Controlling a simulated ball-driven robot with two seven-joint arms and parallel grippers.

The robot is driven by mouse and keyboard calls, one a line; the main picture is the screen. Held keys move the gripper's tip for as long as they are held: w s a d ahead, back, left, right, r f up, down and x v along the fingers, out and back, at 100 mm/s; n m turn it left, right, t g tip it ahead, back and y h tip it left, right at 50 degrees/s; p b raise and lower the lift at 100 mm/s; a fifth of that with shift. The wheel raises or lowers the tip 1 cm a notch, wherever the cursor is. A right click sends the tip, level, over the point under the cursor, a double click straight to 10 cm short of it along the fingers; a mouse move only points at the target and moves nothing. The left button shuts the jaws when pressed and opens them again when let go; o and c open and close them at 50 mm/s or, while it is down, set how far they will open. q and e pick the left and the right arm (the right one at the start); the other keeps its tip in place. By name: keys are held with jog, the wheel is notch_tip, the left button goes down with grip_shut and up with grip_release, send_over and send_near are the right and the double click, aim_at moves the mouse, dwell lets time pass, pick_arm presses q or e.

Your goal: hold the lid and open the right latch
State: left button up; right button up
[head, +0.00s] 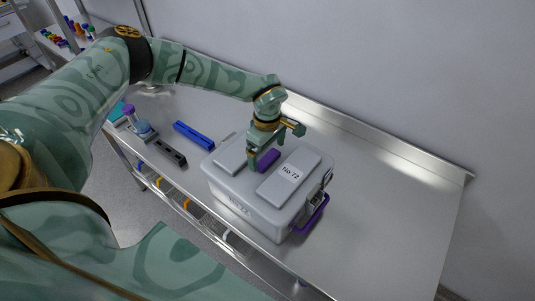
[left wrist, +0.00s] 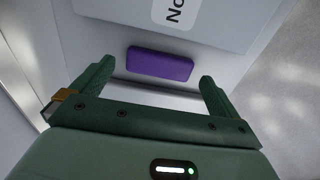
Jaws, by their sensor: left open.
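A grey box with a light lid (head: 225,160) stands on the metal table, its lid labelled "No 72". A purple handle (head: 267,160) sits in the middle of the lid; it also shows in the left wrist view (left wrist: 160,64). My left gripper (head: 274,147) is over the lid with its fingers spread on both sides of the purple handle, open and not closed on it. In the left wrist view the two green fingers (left wrist: 152,82) are wide apart. The right latch (head: 315,212) with a purple bail is on the box's right side. My right gripper is not in view.
The metal table (head: 400,210) is clear to the right of the box. A blue bar (head: 193,135), a dark block (head: 170,152) and a purple-topped item (head: 128,110) lie to the left. A wall rises behind the table's raised back edge.

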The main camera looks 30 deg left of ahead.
pick_arm(q)
jog(key=shift+f, duration=1.1)
